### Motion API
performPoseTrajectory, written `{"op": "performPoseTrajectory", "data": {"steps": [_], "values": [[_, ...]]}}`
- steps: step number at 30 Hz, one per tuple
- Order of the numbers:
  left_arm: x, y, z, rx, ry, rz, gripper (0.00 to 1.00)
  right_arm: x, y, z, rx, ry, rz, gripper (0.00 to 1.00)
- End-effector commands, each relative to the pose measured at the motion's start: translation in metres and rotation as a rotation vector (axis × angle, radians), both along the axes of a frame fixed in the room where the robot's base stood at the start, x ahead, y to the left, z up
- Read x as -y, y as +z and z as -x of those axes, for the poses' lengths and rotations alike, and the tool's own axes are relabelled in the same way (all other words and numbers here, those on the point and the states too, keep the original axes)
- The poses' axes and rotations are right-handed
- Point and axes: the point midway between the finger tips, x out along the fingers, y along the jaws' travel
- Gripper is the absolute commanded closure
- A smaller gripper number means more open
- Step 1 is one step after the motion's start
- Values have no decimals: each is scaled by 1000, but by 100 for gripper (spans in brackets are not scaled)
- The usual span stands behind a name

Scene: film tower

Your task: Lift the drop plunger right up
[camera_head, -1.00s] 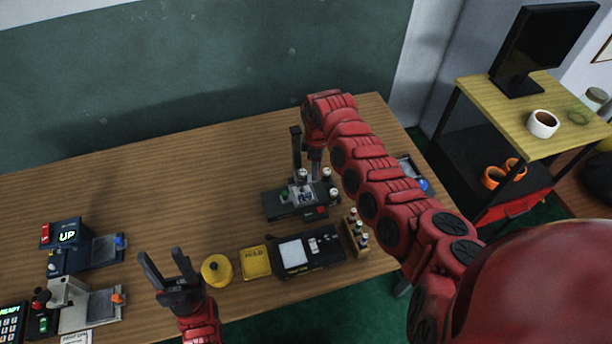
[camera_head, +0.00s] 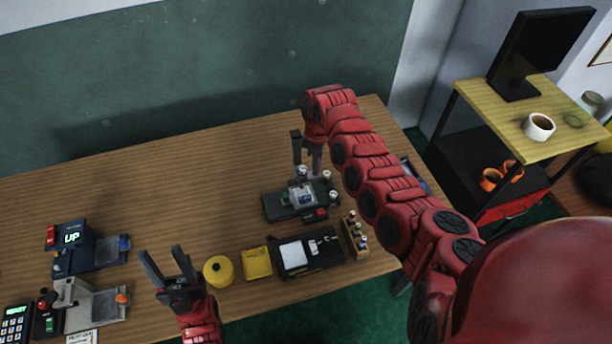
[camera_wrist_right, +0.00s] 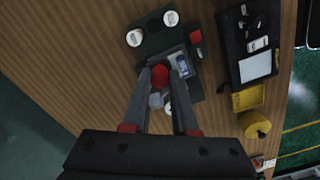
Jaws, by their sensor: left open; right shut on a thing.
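The drop plunger appears as a red round knob (camera_wrist_right: 160,77) between the fingertips in the right wrist view. It belongs to a dark device (camera_head: 285,207) with a black upright post, right of the table's middle. My right gripper (camera_head: 314,152) reaches down over this device and is shut on the knob; it also shows in the right wrist view (camera_wrist_right: 163,72). The knob is mostly hidden by my gripper in the head view. My left gripper (camera_head: 163,251) is open and empty over the front of the table, left of a yellow round thing (camera_head: 217,271).
In front of the device lie a yellow tray (camera_head: 257,264), a black box with a white panel (camera_head: 292,253) and a small wooden rack (camera_head: 355,240) of bottles. Units with an "UP" display (camera_head: 71,238) stand at the left. The table's back middle is clear.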

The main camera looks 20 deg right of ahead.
Motion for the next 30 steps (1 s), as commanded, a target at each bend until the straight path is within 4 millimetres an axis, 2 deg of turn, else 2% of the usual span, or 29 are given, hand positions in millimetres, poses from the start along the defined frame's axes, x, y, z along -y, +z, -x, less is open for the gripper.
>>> {"op": "performPoseTrajectory", "data": {"steps": [12,30], "values": [[0,18,0,0,0,0,50,1,28,-1,3,-1,1,100],[0,35,0,0,0,0,50,1,62,0,0,-1,1,100]]}}
